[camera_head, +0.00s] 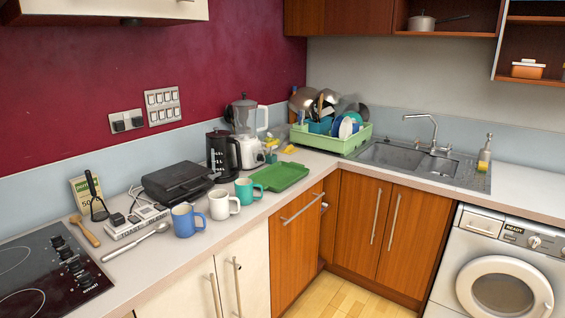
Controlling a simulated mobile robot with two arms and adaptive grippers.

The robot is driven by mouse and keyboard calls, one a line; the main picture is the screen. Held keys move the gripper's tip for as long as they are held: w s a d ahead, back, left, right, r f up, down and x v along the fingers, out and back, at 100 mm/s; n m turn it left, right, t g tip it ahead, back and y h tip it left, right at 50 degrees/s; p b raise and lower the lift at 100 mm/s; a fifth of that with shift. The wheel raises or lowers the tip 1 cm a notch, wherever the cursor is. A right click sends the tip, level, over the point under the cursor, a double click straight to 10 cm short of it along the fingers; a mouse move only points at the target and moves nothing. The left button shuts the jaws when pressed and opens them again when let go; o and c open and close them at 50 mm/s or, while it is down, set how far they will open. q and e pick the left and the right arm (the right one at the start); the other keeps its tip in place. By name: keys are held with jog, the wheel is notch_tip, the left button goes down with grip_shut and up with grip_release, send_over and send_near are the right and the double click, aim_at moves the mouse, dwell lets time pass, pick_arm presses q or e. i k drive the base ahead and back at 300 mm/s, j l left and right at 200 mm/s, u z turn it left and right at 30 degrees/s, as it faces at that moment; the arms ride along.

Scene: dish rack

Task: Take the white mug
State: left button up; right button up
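The white mug (221,205) stands upright on the counter near its front edge. It is in a row between a blue mug (186,221) on its left and a teal mug (246,191) on its right. Its handle points to the right, toward the teal mug. Neither of my grippers is in view.
A black sandwich toaster (177,181) sits behind the mugs, and a green tray (281,177) lies to their right. A spoon (137,241) and a black hob (42,275) are to the left. A green dish rack (326,141) stands beside the sink (395,157).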

aim_at(225, 205)
jog(key=i+l+u, duration=0.2)
jog(key=u, duration=0.3)
jog(key=i+l+u, duration=0.25)
jog(key=u, duration=0.25)
